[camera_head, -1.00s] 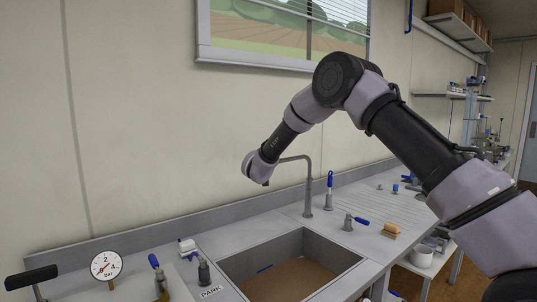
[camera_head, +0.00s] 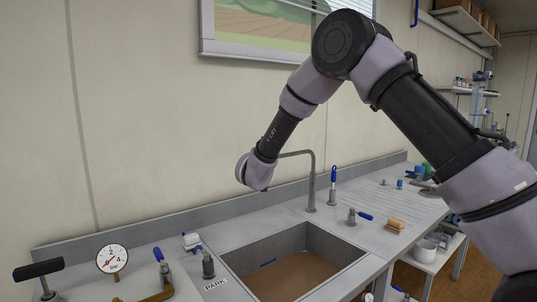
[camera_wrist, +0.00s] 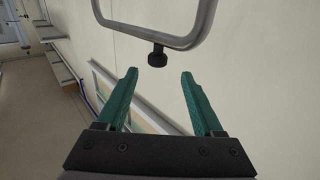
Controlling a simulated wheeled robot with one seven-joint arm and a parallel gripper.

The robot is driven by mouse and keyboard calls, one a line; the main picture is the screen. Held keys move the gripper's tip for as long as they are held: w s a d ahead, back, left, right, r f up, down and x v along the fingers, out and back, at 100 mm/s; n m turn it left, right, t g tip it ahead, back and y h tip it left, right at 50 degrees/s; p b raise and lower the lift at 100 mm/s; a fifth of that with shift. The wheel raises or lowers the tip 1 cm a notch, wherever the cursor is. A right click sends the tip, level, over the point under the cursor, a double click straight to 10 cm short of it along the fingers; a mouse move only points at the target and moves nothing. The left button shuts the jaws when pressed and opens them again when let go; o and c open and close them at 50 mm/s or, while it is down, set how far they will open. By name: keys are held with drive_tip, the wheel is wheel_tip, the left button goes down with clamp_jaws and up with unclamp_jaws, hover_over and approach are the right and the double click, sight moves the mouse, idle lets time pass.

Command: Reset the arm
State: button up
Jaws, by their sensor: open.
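My gripper (camera_wrist: 158,88) shows in the wrist view with its two green fingers apart and nothing between them. In the head view my arm reaches in from the right, bends at a raised elbow and comes down beside the faucet (camera_head: 312,185). The fingers are hidden in the head view. The wrist end hangs above the back of the sink, clear of the counter.
The sink (camera_head: 340,245) has brown material in its basin. A pressure gauge (camera_head: 112,259), a black-handled lever (camera_head: 38,269) and blue-handled valves (camera_head: 158,255) stand at left.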

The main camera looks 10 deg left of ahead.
drive_tip(key=s+d+r+m+g+y, duration=0.1)
drive_tip(key=s+d+r+g+y, duration=0.2)
drive_tip(key=d+r, duration=1.2)
drive_tip(key=s+d+r+g+y, duration=0.1)
drive_tip(key=s+d+r+g, duration=0.2)
drive_tip(key=s+d, duration=0.85)
drive_tip(key=s+d+f+m+g, duration=0.1)
drive_tip(key=s+d+f, duration=0.1)
drive_tip(key=s+d, duration=0.2)
drive_tip(key=s+d+f+m+g+h, duration=0.1)
drive_tip(key=s+d, duration=0.3)
drive_tip(key=s, duration=0.7)
drive_tip(key=s+d+f+m+g, duration=0.1)
drive_tip(key=s+d+f+g, duration=0.1)
drive_tip(key=s, duration=0.6)
drive_tip(key=d+f, duration=0.1)
drive_tip(key=d, duration=0.1)
drive_tip(key=shift+d+f+g+h, duration=0.2)
drive_tip(key=shift+d+g+h, duration=0.1)
drive_tip(key=shift+g, duration=0.1)
drive_tip(key=shift+w, duration=0.1)
drive_tip(key=o, duration=0.5)
